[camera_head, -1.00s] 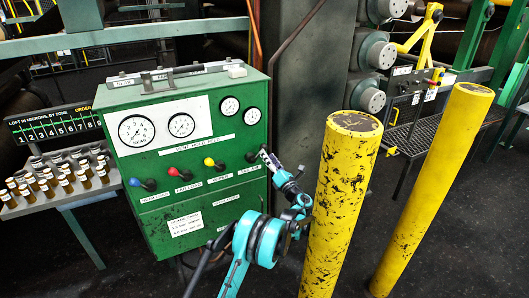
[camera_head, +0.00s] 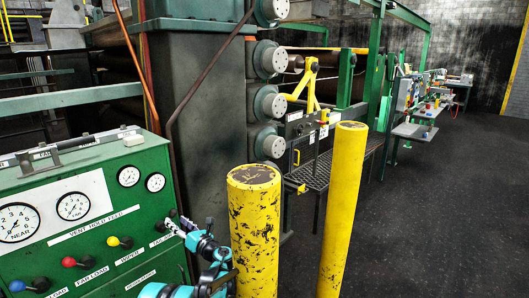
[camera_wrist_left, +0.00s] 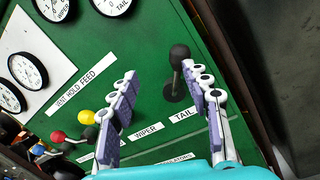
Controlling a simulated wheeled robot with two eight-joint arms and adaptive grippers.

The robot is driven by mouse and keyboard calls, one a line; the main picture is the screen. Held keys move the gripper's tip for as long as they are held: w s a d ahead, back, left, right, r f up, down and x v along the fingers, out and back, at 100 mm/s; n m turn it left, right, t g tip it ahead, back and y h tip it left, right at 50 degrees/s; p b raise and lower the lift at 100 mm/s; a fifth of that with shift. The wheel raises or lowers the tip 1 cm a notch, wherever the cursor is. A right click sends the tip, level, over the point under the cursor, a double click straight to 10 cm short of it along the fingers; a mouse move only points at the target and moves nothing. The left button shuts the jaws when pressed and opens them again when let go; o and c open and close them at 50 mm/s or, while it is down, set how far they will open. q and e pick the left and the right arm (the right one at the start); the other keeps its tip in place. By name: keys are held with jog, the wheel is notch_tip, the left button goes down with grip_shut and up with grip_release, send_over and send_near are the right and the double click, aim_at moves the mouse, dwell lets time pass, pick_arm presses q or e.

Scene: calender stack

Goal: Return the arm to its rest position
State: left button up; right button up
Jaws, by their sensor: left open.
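My left arm (camera_head: 205,246), teal and dark, reaches the right side of the green control cabinet (camera_head: 95,262). My left gripper (camera_head: 172,222) is at the cabinet's front face, beside the rightmost black-knobbed lever (camera_head: 160,227). In the left wrist view my left gripper (camera_wrist_left: 160,72) has its two purple-padded fingers spread apart with nothing held. The black knob (camera_wrist_left: 179,54) of the lever shows just beyond the fingertips, near the right finger. I cannot tell whether a finger touches it. My right gripper is not in view.
A thick yellow post (camera_head: 255,235) stands close to the right of my left arm, and a second yellow post (camera_head: 343,205) stands farther right. Red (camera_head: 68,262) and yellow (camera_head: 113,241) lever knobs are on the cabinet. Open dark floor (camera_head: 440,210) lies to the right.

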pick_arm(q)
jog(key=s+d+r+n+g+h, duration=0.1)
jog(key=s+r+n+g+h, duration=0.15)
jog(key=s+n, duration=0.6)
jog(key=s+d+r+n+g+h, duration=0.1)
jog(key=s+r+n+h, duration=0.4)
jog(key=s, duration=0.6)
jog(key=s+d+f+n+h, duration=0.2)
jog(key=s+d+n, duration=0.3)
jog(key=s, duration=0.3)
jog(key=s+d+f+n+h, duration=0.3)
jog(key=s+d+f+n, duration=0.2)
jog(key=s, duration=0.4)
jog(key=s+d+f+n+h, duration=0.3)
jog(key=s+d+f+n, duration=0.1)
jog(key=s, duration=0.4)
jog(key=d+n+g, duration=0.1)
jog(key=n, duration=0.1)
jog(key=shift+s+n, duration=0.35)
